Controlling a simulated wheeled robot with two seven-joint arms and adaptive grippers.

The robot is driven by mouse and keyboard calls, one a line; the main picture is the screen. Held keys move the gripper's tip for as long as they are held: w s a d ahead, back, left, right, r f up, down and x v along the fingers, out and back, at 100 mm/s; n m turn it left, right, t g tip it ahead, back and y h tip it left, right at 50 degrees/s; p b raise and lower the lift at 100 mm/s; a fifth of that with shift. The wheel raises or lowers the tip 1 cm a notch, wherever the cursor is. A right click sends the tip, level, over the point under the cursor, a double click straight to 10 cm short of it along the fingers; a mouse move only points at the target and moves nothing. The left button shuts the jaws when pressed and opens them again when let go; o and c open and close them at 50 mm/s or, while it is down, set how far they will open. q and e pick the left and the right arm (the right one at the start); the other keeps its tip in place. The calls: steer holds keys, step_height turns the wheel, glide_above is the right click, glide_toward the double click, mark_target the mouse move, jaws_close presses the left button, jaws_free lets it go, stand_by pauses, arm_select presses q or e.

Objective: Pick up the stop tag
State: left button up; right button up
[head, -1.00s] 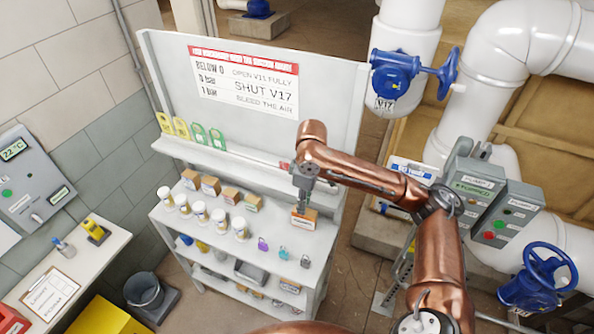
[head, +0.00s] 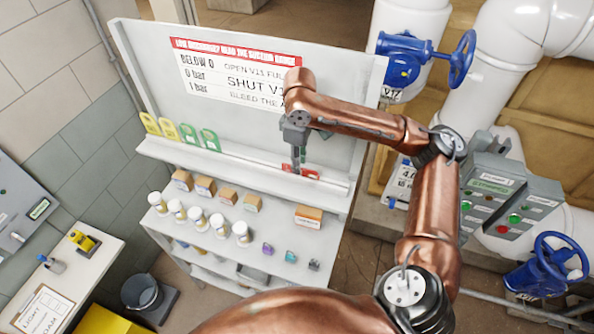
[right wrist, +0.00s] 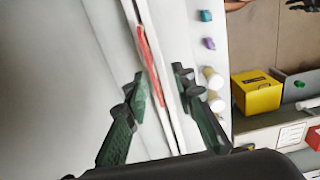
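The red stop tag (head: 300,171) rests on the narrow upper shelf of the white rack, below the sign. In the right wrist view it is a thin red strip (right wrist: 150,65) seen nearly edge-on. My right gripper (head: 296,165) points down at the tag. In the right wrist view the right gripper (right wrist: 160,88) is open, with its fingers apart on either side of the tag's line. I cannot tell whether they touch it. A dark shape in that view's top right corner may be my left gripper (right wrist: 301,5); its fingers are unclear.
Yellow tags (head: 150,124) and green tags (head: 189,135) stand along the same shelf. The lower shelf holds white-lidded jars (head: 198,218), small boxes (head: 228,194), a wider box (head: 309,216) and small padlocks (head: 290,256). The signboard (head: 236,75) rises behind.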

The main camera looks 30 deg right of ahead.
steer(key=shift+s+d+f, duration=0.35)
steer(key=shift+f, duration=0.2)
steer(key=f, duration=0.1)
steer(key=w+f, duration=0.1)
steer(key=f, duration=0.1)
steer(key=shift+w+d+p, duration=0.1)
steer(key=shift+w+p, duration=0.2)
steer(key=shift+p, duration=0.1)
steer(key=shift+w+f, duration=0.35)
steer(key=shift+w, duration=0.05)
steer(key=shift+s+r, duration=0.1)
steer(key=shift+s, duration=0.25)
steer(key=shift+s+r, duration=0.1)
steer(key=shift+s, duration=0.1)
steer(key=shift+w, duration=0.35)
steer(key=c, duration=0.5)
jaws_close()
steer(key=shift+s, duration=0.25)
arm_select(q)
steer(key=shift+s+r, duration=0.3)
steer(key=shift+r, duration=0.25)
